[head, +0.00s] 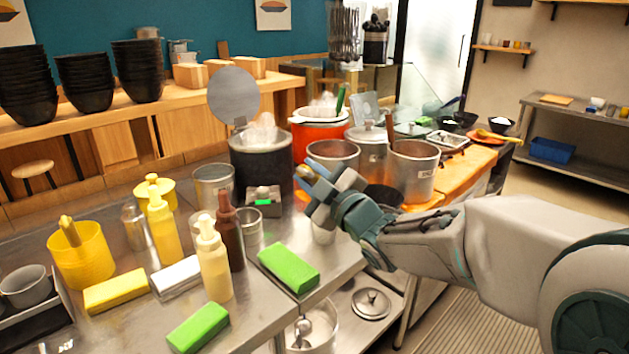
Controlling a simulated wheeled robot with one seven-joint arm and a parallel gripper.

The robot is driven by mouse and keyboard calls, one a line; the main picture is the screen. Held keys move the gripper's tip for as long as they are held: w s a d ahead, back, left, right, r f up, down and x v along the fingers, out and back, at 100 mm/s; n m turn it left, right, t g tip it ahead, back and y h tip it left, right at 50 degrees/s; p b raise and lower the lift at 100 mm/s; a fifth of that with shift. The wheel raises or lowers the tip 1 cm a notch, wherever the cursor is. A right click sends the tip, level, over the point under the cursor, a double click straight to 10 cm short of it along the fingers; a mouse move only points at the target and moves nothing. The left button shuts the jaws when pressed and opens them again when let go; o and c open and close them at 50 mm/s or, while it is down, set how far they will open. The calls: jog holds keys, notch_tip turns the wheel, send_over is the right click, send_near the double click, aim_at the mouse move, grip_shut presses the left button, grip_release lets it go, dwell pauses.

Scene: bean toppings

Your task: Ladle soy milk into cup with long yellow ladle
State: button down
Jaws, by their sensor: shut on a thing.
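My gripper (318,192) is at the middle of the view, above the steel counter and in front of the metal pots. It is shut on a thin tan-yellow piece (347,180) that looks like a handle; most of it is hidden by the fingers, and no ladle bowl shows. Several pots stand behind: an orange pot (312,143) with a green handle, a black steaming pot (262,167) and open metal pots (413,172). I cannot tell which holds soy milk.
Pump bottles (214,262), a yellow container (81,257) and green blocks (289,267) crowd the counter at left. A dark bowl (384,196) is close behind my wrist. A yellow-orange utensil (498,136) lies at the far right. The lower shelf holds a lid (371,303).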

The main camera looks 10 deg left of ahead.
jog(key=s+a+f+n+b, duration=0.1)
jog(key=s+f+n+b, duration=0.1)
jog(key=b, duration=0.4)
jog(key=s+a+f+n+y+b, duration=0.1)
jog(key=a+f+n+b, duration=0.1)
jog(key=f+b, duration=0.3)
jog(key=shift+s+n+g+b, duration=0.4)
jog(key=shift+n+b, duration=0.3)
jog(key=shift+b, duration=0.45)
jog(key=shift+r, duration=0.15)
